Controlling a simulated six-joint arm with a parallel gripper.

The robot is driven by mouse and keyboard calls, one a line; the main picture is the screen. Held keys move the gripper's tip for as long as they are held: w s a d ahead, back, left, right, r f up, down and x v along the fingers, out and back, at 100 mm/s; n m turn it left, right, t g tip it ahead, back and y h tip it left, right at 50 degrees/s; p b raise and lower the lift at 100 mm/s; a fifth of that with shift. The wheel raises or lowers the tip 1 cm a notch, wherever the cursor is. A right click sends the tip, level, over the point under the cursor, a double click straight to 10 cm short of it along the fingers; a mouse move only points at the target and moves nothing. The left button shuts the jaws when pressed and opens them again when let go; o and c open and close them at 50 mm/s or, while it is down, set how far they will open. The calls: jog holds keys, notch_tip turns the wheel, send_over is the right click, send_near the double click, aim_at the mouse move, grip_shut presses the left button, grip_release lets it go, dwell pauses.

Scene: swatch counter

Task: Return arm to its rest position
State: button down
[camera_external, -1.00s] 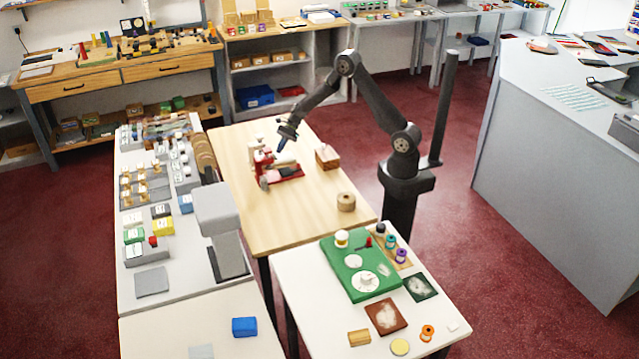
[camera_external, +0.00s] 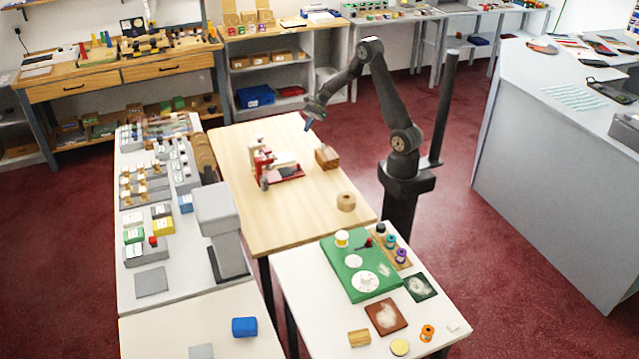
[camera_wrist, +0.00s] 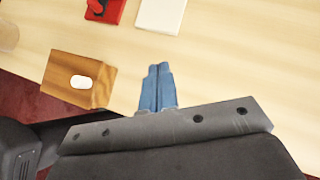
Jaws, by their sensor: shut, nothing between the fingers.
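My gripper (camera_external: 309,124) is in the air above the far right edge of the wooden table (camera_external: 265,222). In the wrist view its blue fingers (camera_wrist: 157,88) are pressed together with nothing between them. My arm rises from its base at the table's right side and bends over at the elbow.
A red and white device (camera_external: 268,165) stands on the wooden table. A wooden block with a white oval (camera_wrist: 80,82) is near the table's edge, left of the fingers in the wrist view. A tan roll (camera_external: 346,201) sits nearer the front. A green board (camera_external: 350,285) lies on the front white table.

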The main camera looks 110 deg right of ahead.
jog(key=shift+s+d+r, duration=0.1)
jog(key=shift+s+r, duration=0.4)
jog(key=shift+r, duration=0.3)
